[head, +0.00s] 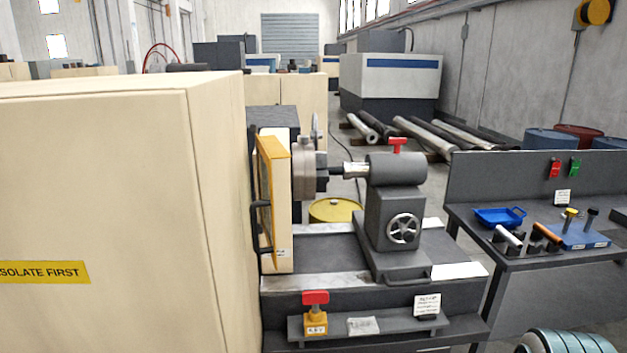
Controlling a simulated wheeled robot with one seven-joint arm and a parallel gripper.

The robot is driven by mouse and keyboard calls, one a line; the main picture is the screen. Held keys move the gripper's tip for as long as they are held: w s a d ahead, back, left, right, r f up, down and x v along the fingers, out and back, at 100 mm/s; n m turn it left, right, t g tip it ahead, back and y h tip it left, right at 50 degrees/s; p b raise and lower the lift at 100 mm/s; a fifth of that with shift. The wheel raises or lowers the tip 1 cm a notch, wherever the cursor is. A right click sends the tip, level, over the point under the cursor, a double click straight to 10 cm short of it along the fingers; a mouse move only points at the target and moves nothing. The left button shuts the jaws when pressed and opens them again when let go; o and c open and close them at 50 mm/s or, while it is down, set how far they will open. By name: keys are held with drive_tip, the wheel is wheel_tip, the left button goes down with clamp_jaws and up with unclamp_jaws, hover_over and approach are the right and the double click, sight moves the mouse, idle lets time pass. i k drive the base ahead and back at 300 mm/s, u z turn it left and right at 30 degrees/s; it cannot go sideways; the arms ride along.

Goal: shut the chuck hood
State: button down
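The chuck hood (272,195) looks to be the yellow-edged cream panel on the lathe, seen nearly edge-on. A black bar handle (258,228) is on its left side. The grey round chuck (303,170) shows uncovered just right of the hood. The hood's far side and hinge are hidden, and its lower left is close to the big cream cabinet in this view.
A large cream cabinet (95,180) fills the left foreground. The tailstock (394,210) with a handwheel stands right of the chuck. A red-handled yellow block (316,318) sits on the front shelf. A dark workbench (540,262) with tools stands at right. A yellow drum (334,210) is behind.

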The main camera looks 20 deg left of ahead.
sight(269, 148)
drive_tip(key=z, duration=0.05)
drive_tip(key=i, duration=1)
drive_tip(key=u, duration=1.9)
